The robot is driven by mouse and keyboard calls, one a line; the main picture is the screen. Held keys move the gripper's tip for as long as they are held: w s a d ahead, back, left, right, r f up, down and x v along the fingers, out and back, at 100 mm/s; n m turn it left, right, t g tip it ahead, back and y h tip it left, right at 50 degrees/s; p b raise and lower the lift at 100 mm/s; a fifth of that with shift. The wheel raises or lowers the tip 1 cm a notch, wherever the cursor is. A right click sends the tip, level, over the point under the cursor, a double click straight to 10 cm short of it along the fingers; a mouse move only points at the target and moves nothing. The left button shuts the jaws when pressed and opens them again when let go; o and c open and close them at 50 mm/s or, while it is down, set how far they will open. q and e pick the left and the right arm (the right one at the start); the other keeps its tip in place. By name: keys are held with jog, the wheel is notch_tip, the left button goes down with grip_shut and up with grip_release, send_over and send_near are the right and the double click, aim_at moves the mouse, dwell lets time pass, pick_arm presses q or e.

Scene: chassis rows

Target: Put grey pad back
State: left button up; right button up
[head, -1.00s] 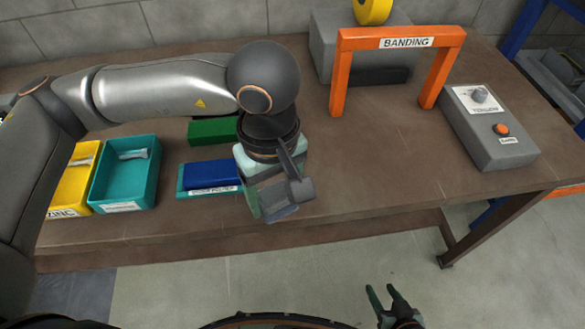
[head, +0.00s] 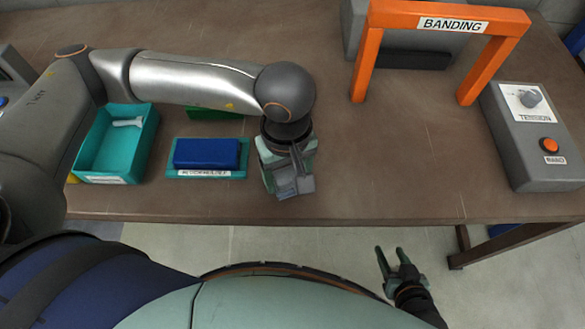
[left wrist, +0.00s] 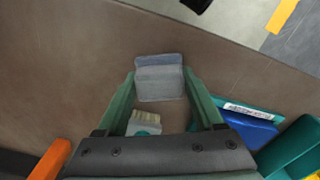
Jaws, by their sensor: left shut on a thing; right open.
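My left gripper (head: 287,183) is shut on the grey pad (head: 291,186), over the bench near its front edge. In the left wrist view the grey pad (left wrist: 160,80) sits between the tips of the green fingers. I cannot tell whether it touches the bench top. A pale and teal piece (left wrist: 145,122) shows between the fingers, closer to the palm; I cannot tell what it is. To the left, a blue block (head: 207,153) lies on a labelled teal base (head: 243,172). My right gripper (head: 390,262) is open and empty, in front of the bench.
A teal bin (head: 98,160) with a pale tool in it stands at the left. A green block (head: 214,114) is partly hidden behind my left arm. An orange BANDING frame (head: 440,15) and a grey TENSION box (head: 535,150) stand right. Bench between is clear.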

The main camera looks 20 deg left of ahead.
aim_at(287, 174)
pick_arm(q)
jog(key=shift+f+b, duration=0.2)
jog(key=shift+b, duration=0.15)
jog(key=o, duration=1.2)
jog(key=shift+r, duration=0.1)
jog(key=shift+r+p, duration=0.35)
jog(key=shift+p, duration=0.2)
notch_tip(287, 174, up, 12)
jog(key=shift+f+b, duration=0.15)
jog(key=shift+b, duration=0.15)
